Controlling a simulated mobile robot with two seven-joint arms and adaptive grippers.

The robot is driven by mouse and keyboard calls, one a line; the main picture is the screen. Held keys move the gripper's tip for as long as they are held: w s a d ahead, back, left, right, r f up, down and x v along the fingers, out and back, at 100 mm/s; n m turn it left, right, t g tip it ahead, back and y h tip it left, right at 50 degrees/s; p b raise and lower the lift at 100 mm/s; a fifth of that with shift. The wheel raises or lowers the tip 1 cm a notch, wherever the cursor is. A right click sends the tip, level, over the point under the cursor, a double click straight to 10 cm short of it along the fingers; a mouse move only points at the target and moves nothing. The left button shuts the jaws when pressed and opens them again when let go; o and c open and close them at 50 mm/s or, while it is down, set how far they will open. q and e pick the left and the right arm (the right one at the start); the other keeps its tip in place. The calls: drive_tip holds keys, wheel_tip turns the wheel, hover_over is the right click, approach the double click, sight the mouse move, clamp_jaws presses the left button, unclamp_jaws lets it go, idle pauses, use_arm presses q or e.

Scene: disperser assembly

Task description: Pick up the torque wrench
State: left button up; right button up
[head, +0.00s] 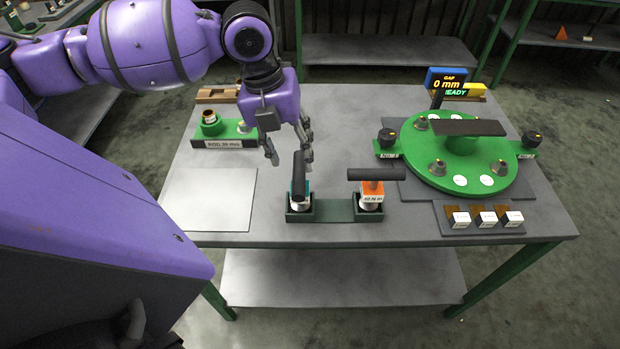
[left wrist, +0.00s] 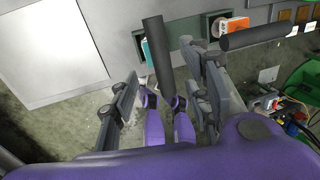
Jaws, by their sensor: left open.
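Two tools with black bar handles stand in a dark green holder (head: 333,211) at the table's front. The left tool (head: 299,182) has a teal body; the right tool (head: 372,189) has an orange body with a small label, too small to read surely. I cannot tell by label which is the torque wrench. My left gripper (head: 289,153) is open and empty, just behind and above the teal tool. In the left wrist view the teal tool's handle (left wrist: 157,60) shows between the spread fingers, not gripped; the orange tool's handle (left wrist: 258,32) lies to the right. My right gripper is not in view.
A round green fixture (head: 460,165) with a display (head: 447,84) stands to the right. Several small labelled blocks sit on a grey pad (head: 450,228) at front right. A green stand (head: 229,134) is behind left; a bare pale plate (head: 207,200) lies at front left.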

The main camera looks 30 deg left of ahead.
sight(298, 170)
use_arm(q)
drive_tip(key=f, duration=0.2)
drive_tip(key=shift+s+d+f, duration=0.3)
drive_tip(key=shift+s+f, duration=0.05)
drive_tip(key=shift+f, duration=0.05)
drive_tip(key=f, duration=0.1)
drive_tip(key=w+f, duration=0.1)
drive_tip(key=f, duration=0.1)
drive_tip(key=shift+w+d+f, duration=0.2)
drive_tip(key=shift+d+f, duration=0.05)
drive_tip(key=shift+d, duration=0.1)
drive_tip(key=shift+f, duration=0.3)
drive_tip(key=c, duration=1.1)
clamp_jaws()
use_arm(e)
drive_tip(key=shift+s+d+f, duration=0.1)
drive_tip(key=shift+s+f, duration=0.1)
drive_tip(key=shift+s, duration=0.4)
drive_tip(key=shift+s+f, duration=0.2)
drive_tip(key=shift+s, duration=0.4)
